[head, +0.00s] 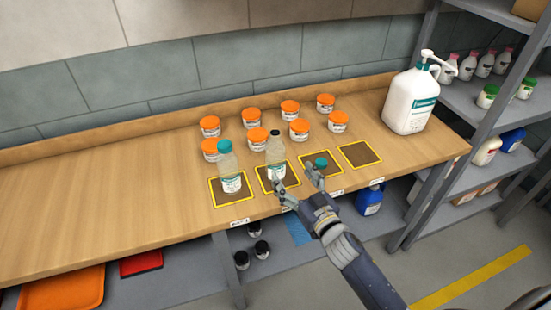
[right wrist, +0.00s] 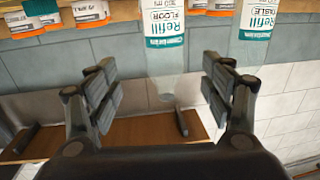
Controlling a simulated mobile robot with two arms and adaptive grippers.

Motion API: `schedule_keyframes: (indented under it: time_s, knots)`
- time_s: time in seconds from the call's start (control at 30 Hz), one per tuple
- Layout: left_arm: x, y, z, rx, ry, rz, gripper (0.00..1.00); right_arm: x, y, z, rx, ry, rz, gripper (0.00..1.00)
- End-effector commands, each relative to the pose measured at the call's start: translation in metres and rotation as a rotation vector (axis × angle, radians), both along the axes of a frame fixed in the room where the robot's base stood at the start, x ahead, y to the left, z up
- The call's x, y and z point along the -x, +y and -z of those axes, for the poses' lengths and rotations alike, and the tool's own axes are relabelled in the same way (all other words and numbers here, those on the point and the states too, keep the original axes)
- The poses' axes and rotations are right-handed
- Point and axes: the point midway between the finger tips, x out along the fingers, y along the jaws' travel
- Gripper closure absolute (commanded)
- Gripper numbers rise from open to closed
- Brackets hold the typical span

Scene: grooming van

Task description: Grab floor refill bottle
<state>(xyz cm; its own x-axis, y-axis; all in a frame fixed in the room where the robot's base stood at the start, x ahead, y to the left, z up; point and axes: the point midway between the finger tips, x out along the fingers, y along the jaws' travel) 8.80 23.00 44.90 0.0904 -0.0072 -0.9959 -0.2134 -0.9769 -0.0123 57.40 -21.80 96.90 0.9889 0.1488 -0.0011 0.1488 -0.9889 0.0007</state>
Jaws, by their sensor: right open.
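My right gripper (head: 296,181) is open and empty in front of the bottle, with no contact that I can make out. It also shows in the right wrist view (right wrist: 160,90). My left gripper is out of view.
A similar teal-capped bottle (head: 230,170) stands close on the left; its label (right wrist: 258,20) is in the wrist view. A small teal cap (head: 321,162) is on the third mat. Several orange-lidded jars (head: 257,136) stand behind. A large pump bottle (head: 410,100) is at right.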

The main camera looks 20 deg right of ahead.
Motion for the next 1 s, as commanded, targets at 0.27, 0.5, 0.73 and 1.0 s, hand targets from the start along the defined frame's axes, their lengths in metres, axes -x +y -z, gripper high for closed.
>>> schedule_keyframes:
  time_s: [0.27, 0.5, 0.73, 1.0]
  knots:
    - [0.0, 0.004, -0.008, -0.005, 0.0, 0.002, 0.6, -0.041, 0.007, -0.002, 0.0, -0.003, -0.002, 0.26]
    - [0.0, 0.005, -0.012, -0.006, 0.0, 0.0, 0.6, -0.058, 0.01, -0.003, 0.0, -0.002, -0.001, 0.26]
    - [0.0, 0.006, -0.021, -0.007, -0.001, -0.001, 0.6, -0.088, 0.018, -0.004, -0.002, -0.002, 0.0, 0.26]
    - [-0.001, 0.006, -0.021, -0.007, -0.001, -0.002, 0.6, -0.103, 0.02, -0.002, 0.0, -0.001, -0.001, 0.26]
